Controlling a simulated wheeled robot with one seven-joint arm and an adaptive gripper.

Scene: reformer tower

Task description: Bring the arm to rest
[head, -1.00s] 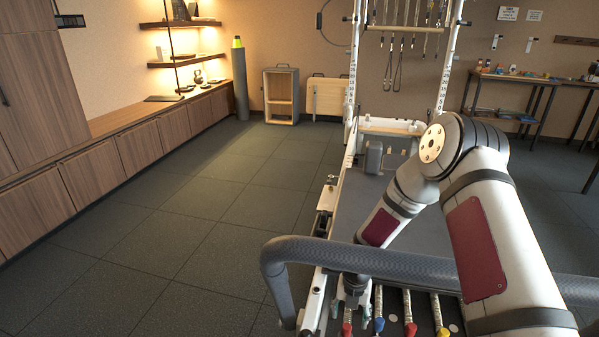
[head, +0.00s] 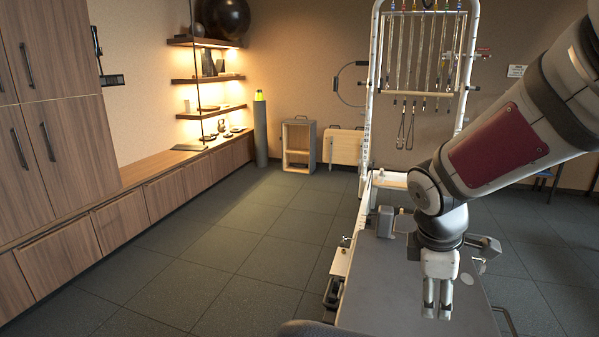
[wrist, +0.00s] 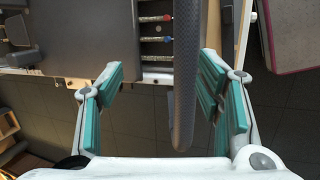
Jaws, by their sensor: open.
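My gripper (head: 437,300) hangs down from my arm in the head view, over the grey bed of the reformer (head: 400,275). In the wrist view my gripper (wrist: 160,100) has its two teal-padded fingers spread wide, with nothing held between them. The dark padded bar (wrist: 186,70) of the reformer shows in the gap between the fingers in the wrist view, lying beyond or below them; I cannot tell how far. Springs (wrist: 155,30) with coloured ends lie beside the bar.
The white tower frame (head: 372,80) stands at the reformer's far end, with springs and straps hanging from it. A long wooden cabinet (head: 150,200) runs along the left wall. A wooden box (head: 298,145) stands at the back. The floor between cabinet and reformer is clear.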

